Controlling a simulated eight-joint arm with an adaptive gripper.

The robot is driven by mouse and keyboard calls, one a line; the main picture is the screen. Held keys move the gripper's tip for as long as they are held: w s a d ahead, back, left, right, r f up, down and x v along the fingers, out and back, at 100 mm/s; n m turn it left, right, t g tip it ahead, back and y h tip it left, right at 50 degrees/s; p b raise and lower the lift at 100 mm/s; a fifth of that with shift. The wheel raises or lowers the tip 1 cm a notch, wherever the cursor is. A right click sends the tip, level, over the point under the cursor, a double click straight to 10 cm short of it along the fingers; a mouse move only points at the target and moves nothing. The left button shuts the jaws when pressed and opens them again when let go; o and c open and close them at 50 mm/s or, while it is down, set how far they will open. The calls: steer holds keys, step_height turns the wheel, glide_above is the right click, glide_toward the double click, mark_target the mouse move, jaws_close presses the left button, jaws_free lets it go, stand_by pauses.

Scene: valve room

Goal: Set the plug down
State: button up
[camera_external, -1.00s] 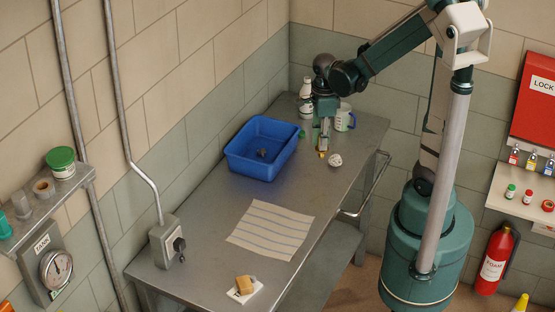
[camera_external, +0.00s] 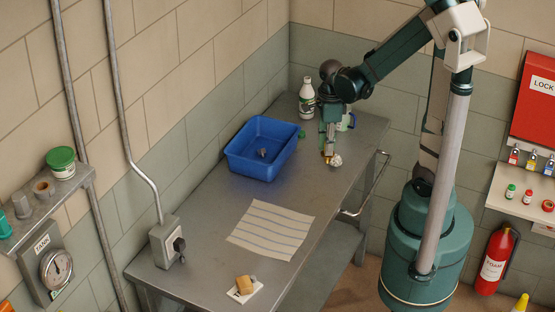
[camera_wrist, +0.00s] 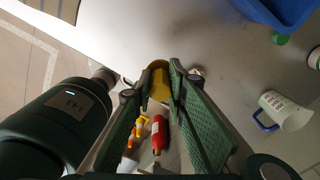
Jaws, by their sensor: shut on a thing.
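My gripper (camera_external: 327,149) hangs low over the far end of the metal table, fingers pointing down. It is shut on a small yellow plug (camera_wrist: 157,82), seen between the fingertips in the wrist view. The plug also shows as a yellow-orange bit (camera_external: 328,159) in the external view. I cannot tell whether it touches the tabletop (camera_external: 215,190). A crumpled whitish ball (camera_external: 336,160) lies right beside the fingertips and is partly hidden in the wrist view.
A blue bin (camera_external: 236,163) with a small dark item inside stands left of my gripper. A white bottle (camera_external: 307,101) and a mug (camera_wrist: 286,110) stand close behind. Bare table lies between.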

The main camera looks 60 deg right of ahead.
steer(key=shift+f, duration=2.15)
steer(key=shift+f+b, duration=0.5)
steer(key=shift+f, duration=1.4)
steer(key=shift+f, duration=0.15)
steer(key=o, duration=0.9)
steer(key=shift+r+p, duration=0.8)
steer(key=shift+r, duration=5.4)
